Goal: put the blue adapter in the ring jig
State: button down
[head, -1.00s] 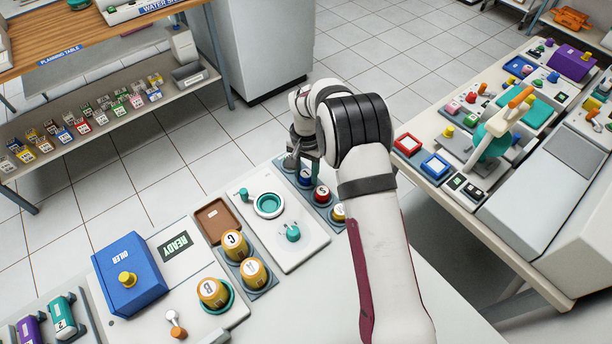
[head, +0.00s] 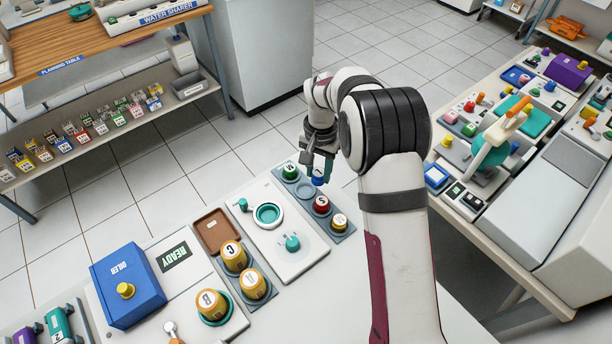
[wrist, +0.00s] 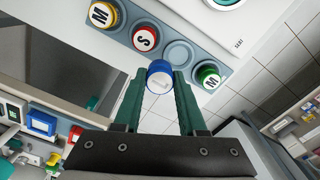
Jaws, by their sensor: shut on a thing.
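The blue adapter (wrist: 159,76) is between the two green fingers of my gripper (wrist: 160,92) in the wrist view, its round end facing the camera. In the head view the blue adapter (head: 318,181) hangs at the tip of my gripper (head: 319,168), above the adapter rack (head: 334,232). The ring jig (head: 268,214), a teal ring with a white rim, sits on the white panel left of the gripper. Part of a teal and white round piece, probably the ring jig (wrist: 228,2), shows at the wrist view's top edge.
The rack holds a green adapter (head: 290,172), a red adapter (head: 321,205) and a yellow adapter (head: 339,222), with an empty round seat (head: 305,191) between green and red. A teal knob (head: 292,243) and a brown tray (head: 219,231) are near the jig.

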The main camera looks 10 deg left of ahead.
jog(key=s+d+r, duration=0.2)
jog(key=d+r, duration=0.3)
jog(key=d, duration=0.3)
jog(key=s+a+f+n, duration=0.1)
jog(key=s+a+n, duration=0.15)
jog(key=a, duration=0.75)
jog(key=s+a+f+n, duration=0.2)
jog(key=s+a, duration=0.2)
jog(key=a, duration=0.5)
jog(key=shift+f, duration=3.15)
